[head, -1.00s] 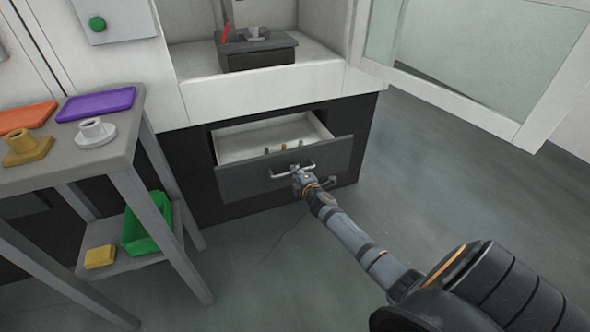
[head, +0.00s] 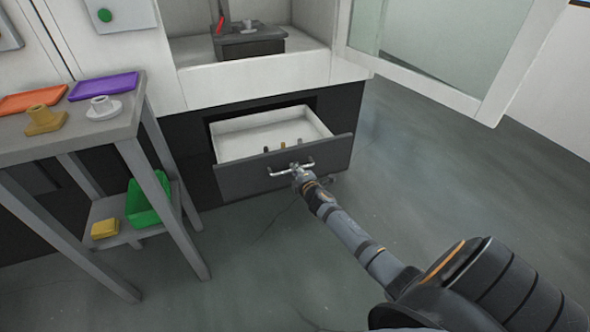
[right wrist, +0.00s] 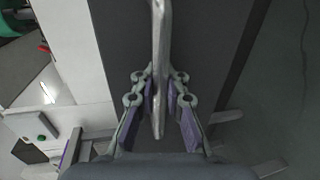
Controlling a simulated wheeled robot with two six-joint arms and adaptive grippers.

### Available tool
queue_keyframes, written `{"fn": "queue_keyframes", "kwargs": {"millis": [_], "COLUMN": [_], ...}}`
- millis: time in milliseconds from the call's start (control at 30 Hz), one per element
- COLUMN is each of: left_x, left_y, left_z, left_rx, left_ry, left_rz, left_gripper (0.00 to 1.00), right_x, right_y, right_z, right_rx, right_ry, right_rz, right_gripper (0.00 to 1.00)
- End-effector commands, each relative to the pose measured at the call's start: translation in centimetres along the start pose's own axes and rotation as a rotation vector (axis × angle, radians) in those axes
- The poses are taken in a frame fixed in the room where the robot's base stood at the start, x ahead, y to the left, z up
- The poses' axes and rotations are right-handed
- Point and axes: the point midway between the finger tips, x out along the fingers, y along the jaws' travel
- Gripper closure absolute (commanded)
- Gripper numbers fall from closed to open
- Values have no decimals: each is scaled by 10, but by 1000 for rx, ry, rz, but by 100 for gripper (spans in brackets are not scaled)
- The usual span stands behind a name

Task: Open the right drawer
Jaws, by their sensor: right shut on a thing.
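The right drawer (head: 240,181) is a dark-fronted drawer with a pale inside, under the white cabinet. It stands well out from the cabinet, and several small items (head: 283,145) lie inside near its front. Its silvery bar handle (head: 277,172) is on the middle of the front. My right gripper (head: 299,170) is shut on the handle. In the right wrist view the handle (right wrist: 160,60) runs between the two fingers of the right gripper (right wrist: 160,100). My left gripper is not in view.
A grey table (head: 135,118) at the left holds an orange tray (head: 30,102), a purple tray (head: 104,86) and two flanged parts. Its lower shelf has a green bin (head: 146,205) and a yellow block (head: 105,229). An open cabinet door (head: 440,60) hangs at the right. The floor in front is clear.

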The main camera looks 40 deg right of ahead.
Motion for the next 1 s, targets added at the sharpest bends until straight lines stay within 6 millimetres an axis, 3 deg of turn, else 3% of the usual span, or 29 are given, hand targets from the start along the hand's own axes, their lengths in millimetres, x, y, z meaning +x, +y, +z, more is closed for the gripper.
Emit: {"fn": "queue_keyframes", "kwargs": {"millis": [100, 133, 300, 667, 767, 1000], "left_x": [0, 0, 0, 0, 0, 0], "left_y": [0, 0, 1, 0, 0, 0], "left_z": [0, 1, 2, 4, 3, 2], "left_rx": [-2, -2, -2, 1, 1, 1], "left_ry": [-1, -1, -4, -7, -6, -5], "left_rz": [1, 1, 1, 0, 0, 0], "left_gripper": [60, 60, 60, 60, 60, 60], "right_x": [0, 0, 0, -6, -22, -81], "right_y": [2, 2, 1, 0, -1, -1], "right_z": [1, 1, 0, 1, 1, 1], "right_rx": [-2, -2, -2, -3, -5, -6], "right_ry": [-1, -1, -1, 0, 1, 1], "right_rz": [2, 2, 1, 0, -1, -2], "right_gripper": [100, 87, 65, 65, 65, 65]}}
